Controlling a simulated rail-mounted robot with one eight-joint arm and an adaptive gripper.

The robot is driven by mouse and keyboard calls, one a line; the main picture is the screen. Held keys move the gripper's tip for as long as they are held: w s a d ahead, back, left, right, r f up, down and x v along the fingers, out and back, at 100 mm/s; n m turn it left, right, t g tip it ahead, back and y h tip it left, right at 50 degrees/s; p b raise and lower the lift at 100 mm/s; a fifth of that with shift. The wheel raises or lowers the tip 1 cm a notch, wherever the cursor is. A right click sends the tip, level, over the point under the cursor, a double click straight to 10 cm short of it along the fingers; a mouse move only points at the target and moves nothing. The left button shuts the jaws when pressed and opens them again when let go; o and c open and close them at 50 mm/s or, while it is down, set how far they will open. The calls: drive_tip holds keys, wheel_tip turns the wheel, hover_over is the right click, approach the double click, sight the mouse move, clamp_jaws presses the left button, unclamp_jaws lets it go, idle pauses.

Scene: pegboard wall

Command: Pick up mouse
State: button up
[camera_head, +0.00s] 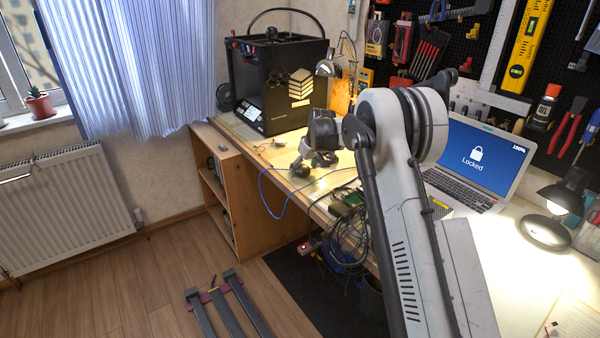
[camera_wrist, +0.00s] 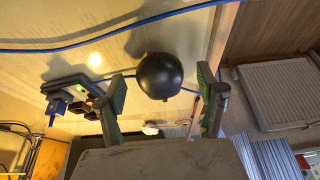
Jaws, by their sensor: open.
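A smooth, black, rounded thing, apparently the mouse (camera_wrist: 159,76), lies on the pale wooden bench top in the wrist view. My gripper (camera_wrist: 161,80) is open, with one finger to the left of the mouse and the other to its right. The mouse shows between and a little beyond the fingertips, and I see no contact. In the head view my gripper (camera_head: 301,169) is low over the bench near its front edge. The mouse cannot be told apart from the gripper there.
A blue cable (camera_wrist: 90,48) runs across the bench near the mouse. A small dark device (camera_wrist: 75,95) lies left of it. A black 3D printer (camera_head: 290,95) stands behind my gripper. Circuit boards and tangled cables (camera_head: 348,203) lie to the right, then a laptop (camera_head: 480,160).

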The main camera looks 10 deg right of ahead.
drive_tip(key=shift+w+a+f, duration=0.1)
drive_tip(key=shift+w+f, duration=0.15)
drive_tip(key=shift+f, duration=0.3)
drive_tip(key=shift+c, duration=0.4)
drive_tip(key=c, duration=1.2)
drive_tip(key=shift+r, duration=0.2)
